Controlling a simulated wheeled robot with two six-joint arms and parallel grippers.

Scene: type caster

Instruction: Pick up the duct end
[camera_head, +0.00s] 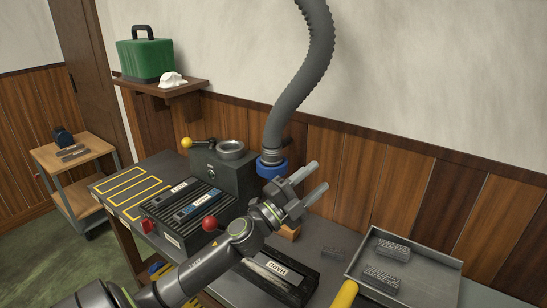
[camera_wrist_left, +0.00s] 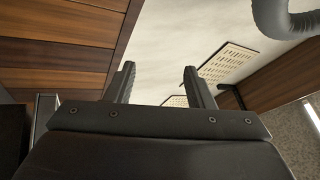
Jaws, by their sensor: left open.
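The duct (camera_head: 300,80) is a grey ribbed hose hanging from above in the head view. Its lower end has a blue collar, the duct end (camera_head: 271,167), which hangs just above and behind my left gripper. My left gripper (camera_head: 317,180) is open and empty, its two fingers pointing up and to the right. In the left wrist view the fingers (camera_wrist_left: 158,85) are apart with nothing between them, and a grey curved part of the duct (camera_wrist_left: 285,18) shows at the top right. My right gripper is not in view.
A grey machine box (camera_head: 225,170) with a round opening stands behind my left arm. A black slotted unit (camera_head: 187,211) with a red knob (camera_head: 209,223) is on the bench. A metal tray (camera_head: 430,264) with type blocks lies at right, with a yellow handle (camera_head: 345,295) nearby.

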